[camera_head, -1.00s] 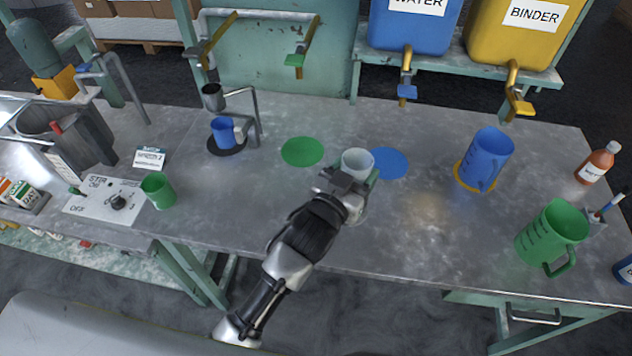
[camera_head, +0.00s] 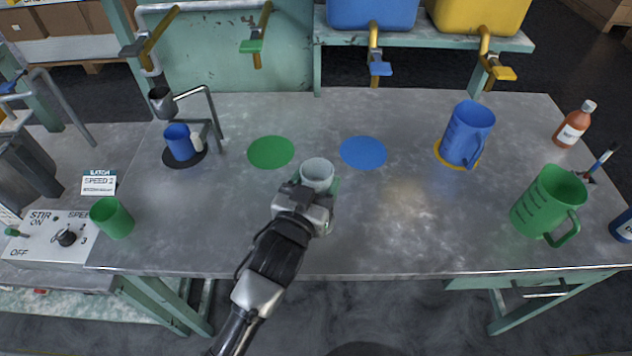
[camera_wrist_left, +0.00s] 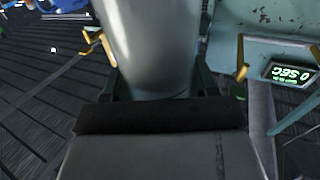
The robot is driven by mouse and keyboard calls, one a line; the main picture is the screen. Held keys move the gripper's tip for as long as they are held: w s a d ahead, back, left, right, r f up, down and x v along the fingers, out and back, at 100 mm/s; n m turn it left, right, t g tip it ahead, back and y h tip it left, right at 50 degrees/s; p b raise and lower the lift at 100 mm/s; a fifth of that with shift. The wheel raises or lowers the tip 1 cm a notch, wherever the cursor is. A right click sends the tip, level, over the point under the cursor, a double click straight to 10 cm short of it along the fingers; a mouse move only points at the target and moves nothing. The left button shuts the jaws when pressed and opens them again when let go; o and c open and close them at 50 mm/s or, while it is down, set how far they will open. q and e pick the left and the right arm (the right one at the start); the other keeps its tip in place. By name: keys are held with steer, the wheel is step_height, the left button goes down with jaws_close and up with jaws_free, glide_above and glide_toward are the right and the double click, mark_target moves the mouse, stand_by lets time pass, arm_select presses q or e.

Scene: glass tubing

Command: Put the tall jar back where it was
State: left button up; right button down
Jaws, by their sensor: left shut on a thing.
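My left gripper (camera_head: 309,199) is shut on the tall jar (camera_head: 317,172), a pale grey-white cylinder with an open top. The jar is upright over the middle of the bench, in front of the gap between the green disc (camera_head: 271,152) and the blue disc (camera_head: 363,152). The gripper hides much of its side, and I cannot tell whether its base touches the bench. In the left wrist view the jar (camera_wrist_left: 152,45) fills the space between the fingers. My right gripper is not in view.
A blue jug (camera_head: 466,135) stands on a yellow disc, with a green jug (camera_head: 546,203) and brown bottle (camera_head: 573,125) further right. A blue cup (camera_head: 179,142), green cup (camera_head: 111,218) and stirrer panel (camera_head: 50,236) are left. Taps overhang the back. The bench (camera_head: 400,225) is clear front centre.

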arm_select(q)
steer(key=shift+s+f, duration=0.1)
steer(key=shift+s, duration=0.05)
steer(key=o, duration=1.2)
steer(key=b+v, duration=0.1)
steer(key=v, duration=1)
steer(key=shift+s+a, duration=0.15)
steer(key=shift+s, duration=0.25)
